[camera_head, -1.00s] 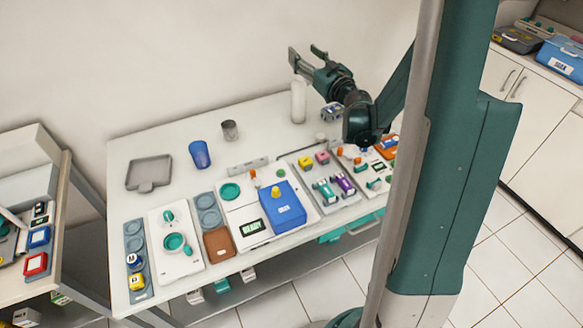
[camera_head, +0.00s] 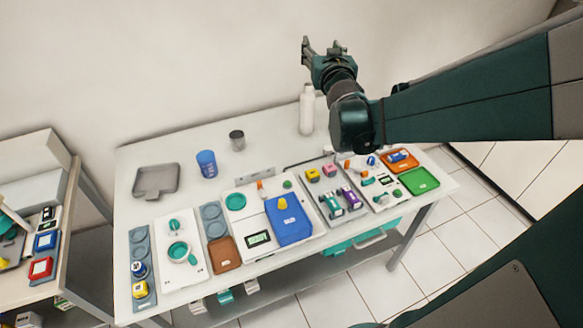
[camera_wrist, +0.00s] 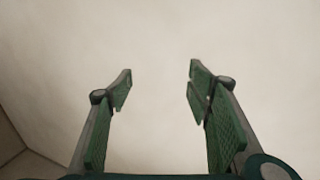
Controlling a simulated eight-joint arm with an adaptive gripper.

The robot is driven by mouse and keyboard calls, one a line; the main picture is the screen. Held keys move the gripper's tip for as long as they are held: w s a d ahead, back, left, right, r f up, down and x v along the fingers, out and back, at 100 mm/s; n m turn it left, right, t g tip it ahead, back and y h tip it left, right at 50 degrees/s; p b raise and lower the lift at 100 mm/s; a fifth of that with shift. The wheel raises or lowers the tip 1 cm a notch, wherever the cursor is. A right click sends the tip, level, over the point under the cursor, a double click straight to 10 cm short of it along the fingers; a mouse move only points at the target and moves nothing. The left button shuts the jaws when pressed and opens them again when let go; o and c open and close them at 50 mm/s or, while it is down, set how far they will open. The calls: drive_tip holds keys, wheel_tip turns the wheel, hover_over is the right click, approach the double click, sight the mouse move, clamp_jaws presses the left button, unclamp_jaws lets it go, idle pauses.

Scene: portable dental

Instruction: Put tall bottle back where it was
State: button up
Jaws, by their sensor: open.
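A tall white bottle (camera_head: 307,110) stands upright at the back of the white table, right of the middle, in the head view. My gripper (camera_head: 324,44) is above the table's back edge, higher than the bottle and a little to its right, apart from it. Its fingers point up towards the wall. The wrist view shows the two green fingers (camera_wrist: 160,82) spread wide with only blank wall between them. The gripper is open and empty. The bottle is not in the wrist view.
A blue cup (camera_head: 206,163), a grey metal cup (camera_head: 237,140) and a grey tray (camera_head: 156,180) stand on the table's left back part. Several kits line the front, with a blue box (camera_head: 290,226). Table space (camera_head: 270,140) left of the bottle is bare.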

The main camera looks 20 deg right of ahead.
drive_tip(key=s+a+f+n+g+y, duration=0.1)
drive_tip(key=s+a+f, duration=0.4)
drive_tip(key=s, duration=0.6)
drive_tip(key=s+a+f+n+g+y, duration=0.1)
drive_tip(key=s+a+f+g, duration=0.4)
drive_tip(key=s+a, duration=0.5)
drive_tip(key=s+a+f+n+g+y, duration=0.1)
drive_tip(key=s+a+f+g+y, duration=0.2)
drive_tip(key=s, duration=0.9)
drive_tip(key=a+f+g, duration=0.1)
drive_tip(key=a+f, duration=0.2)
drive_tip(key=a, duration=0.1)
drive_tip(key=shift+s+a+f+n+y, duration=0.15)
drive_tip(key=shift+a+f+n+y, duration=0.15)
drive_tip(key=shift+f, duration=0.1)
